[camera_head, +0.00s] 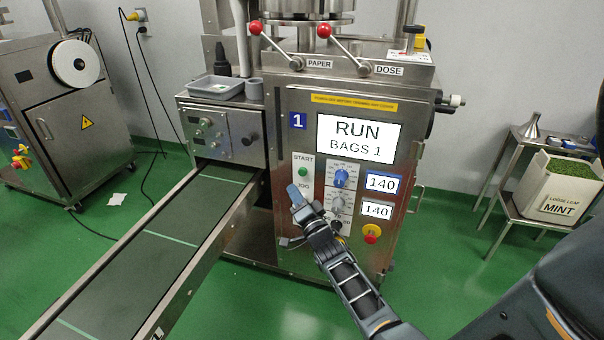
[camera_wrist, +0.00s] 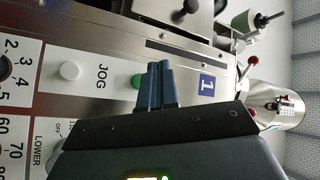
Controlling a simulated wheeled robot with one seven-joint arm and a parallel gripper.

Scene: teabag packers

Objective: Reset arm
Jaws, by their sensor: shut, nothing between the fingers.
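My gripper (camera_head: 295,194) is in front of the machine's control panel, just below the green START button (camera_head: 303,172), with its blue fingertips together and nothing between them. In the wrist view the shut fingers (camera_wrist: 158,85) partly cover the green button (camera_wrist: 136,82), and I cannot tell whether they touch the panel. The white JOG button (camera_wrist: 69,71) shows in the wrist view. The machine's screen (camera_head: 359,138) reads "RUN BAGS 1". Two small displays (camera_head: 381,185) both read 140. My arm reaches in from the lower right.
A conveyor (camera_head: 150,262) runs out at the left. Red-knobbed PAPER and DOSE levers (camera_head: 324,30) stand on top of the machine. A red stop knob (camera_head: 371,233) is low on the panel. A MINT bin (camera_head: 546,205) stands on a side table at the right. Green floor lies open between.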

